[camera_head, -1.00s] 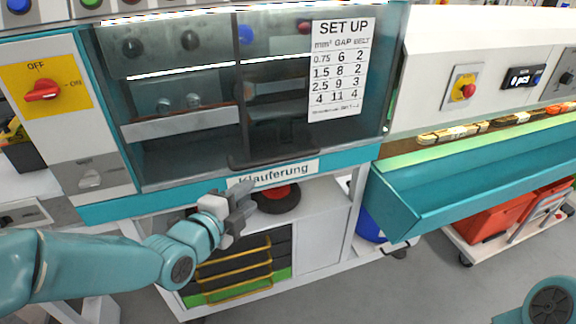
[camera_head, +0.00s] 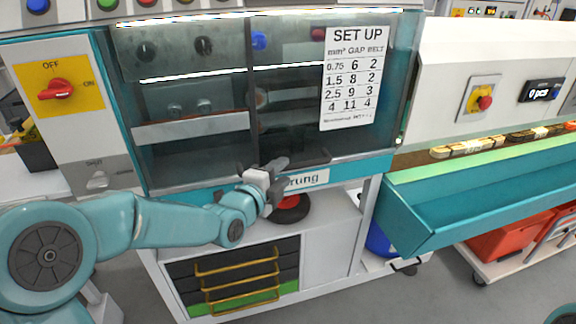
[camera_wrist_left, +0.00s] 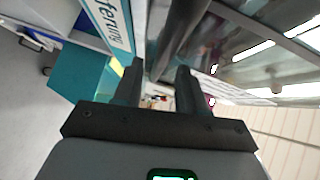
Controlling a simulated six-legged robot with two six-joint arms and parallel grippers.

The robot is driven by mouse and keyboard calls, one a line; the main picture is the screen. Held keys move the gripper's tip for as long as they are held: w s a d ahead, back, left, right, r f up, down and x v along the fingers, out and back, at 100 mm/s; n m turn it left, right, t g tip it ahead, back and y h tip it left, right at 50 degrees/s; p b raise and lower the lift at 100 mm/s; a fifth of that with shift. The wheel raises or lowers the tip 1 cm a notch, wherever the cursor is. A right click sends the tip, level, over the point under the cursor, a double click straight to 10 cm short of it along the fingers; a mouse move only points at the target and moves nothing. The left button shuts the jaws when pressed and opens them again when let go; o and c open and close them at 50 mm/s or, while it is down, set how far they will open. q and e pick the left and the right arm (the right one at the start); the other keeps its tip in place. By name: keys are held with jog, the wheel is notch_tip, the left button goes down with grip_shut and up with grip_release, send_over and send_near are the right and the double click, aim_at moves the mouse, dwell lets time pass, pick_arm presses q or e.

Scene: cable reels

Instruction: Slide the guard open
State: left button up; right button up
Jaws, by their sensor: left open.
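The guard (camera_head: 292,110) is a tinted see-through panel on the right part of the machine's window, carrying the SET UP sheet (camera_head: 350,80). It covers the right half of the opening. Its dark handle (camera_head: 312,161) runs along its lower edge. My left gripper (camera_head: 277,172) is at the left end of this handle, in front of the teal sill, and hides part of it. In the left wrist view the fingers (camera_wrist_left: 156,88) are apart, with a dark bar, seemingly the handle (camera_wrist_left: 185,35), just beyond them. I cannot tell whether they touch. My right gripper is out of view.
A red switch on a yellow plate (camera_head: 56,90) is left of the window. A teal trough (camera_head: 480,200) juts out on the right. Below are a red-topped black reel (camera_head: 290,207) on a shelf and drawers (camera_head: 235,275).

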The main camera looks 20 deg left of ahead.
pick_arm(q)
jog(key=shift+x, duration=1.85)
grip_shut()
notch_tip(320, 180, up, 21)
jog(key=p, duration=0.8)
jog(key=shift+f+p, duration=0.1)
jog(key=shift+p, duration=0.2)
notch_tip(320, 180, up, 17)
jog(key=p, duration=1.3)
send_over(286, 170)
jog(key=w, duration=0.1)
jog(key=shift+f, duration=0.1)
grip_release()
jog(key=shift+f, duration=0.1)
